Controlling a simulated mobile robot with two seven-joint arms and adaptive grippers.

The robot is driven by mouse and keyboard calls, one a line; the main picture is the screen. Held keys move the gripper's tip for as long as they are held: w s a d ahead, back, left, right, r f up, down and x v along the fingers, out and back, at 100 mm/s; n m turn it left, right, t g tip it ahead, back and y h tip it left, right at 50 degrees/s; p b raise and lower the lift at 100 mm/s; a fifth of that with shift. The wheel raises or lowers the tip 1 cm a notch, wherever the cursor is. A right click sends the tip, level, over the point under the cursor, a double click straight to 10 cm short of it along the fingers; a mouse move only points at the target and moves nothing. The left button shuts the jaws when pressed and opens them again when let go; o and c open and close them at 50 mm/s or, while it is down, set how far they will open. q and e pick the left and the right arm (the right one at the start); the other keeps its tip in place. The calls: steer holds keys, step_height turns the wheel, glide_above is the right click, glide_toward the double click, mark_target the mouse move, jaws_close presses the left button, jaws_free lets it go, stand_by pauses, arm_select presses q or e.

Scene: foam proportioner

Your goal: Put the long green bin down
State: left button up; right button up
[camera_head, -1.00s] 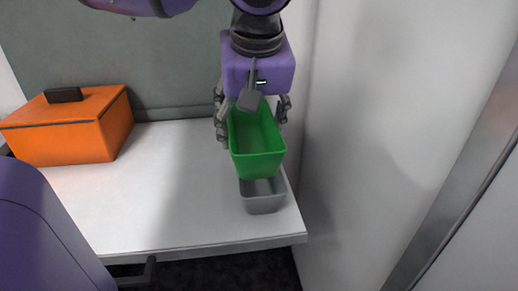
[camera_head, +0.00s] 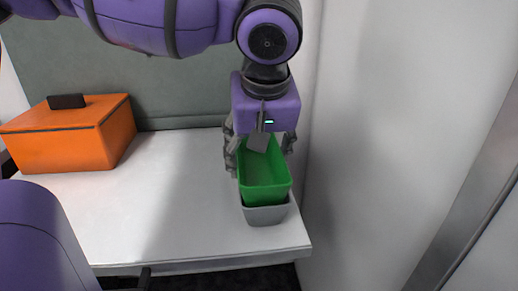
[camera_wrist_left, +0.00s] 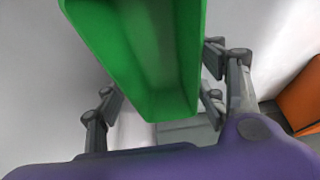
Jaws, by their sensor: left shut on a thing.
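The long green bin (camera_head: 264,178) is held in my left gripper (camera_head: 260,150), with fingers at both its sides near the far end. The green bin also fills the upper middle of the left wrist view (camera_wrist_left: 150,60), between the fingers of the left gripper (camera_wrist_left: 160,100). A grey bin (camera_head: 266,215) stands on the table below it, near the front right corner. The green bin covers most of the grey bin in the head view. I cannot tell whether the two bins touch. My right gripper is not in view.
An orange box (camera_head: 70,140) with a black handle stands at the left on the white table (camera_head: 165,215). A white wall (camera_head: 390,120) rises close to the right of the bins. The middle of the table is clear.

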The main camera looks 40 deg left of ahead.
arm_select(q)
steer(key=shift+f, duration=0.15)
steer(key=o, duration=1.2)
steer(key=shift+o, duration=0.2)
steer(key=a+p+v, duration=0.1)
steer(key=p+v, duration=0.1)
steer(key=v, duration=0.5)
step_height(320, 180, up, 6)
steer(key=p, duration=0.2)
glide_above(260, 183)
steer(key=s+d, duration=0.2)
steer(key=shift+w, duration=0.2)
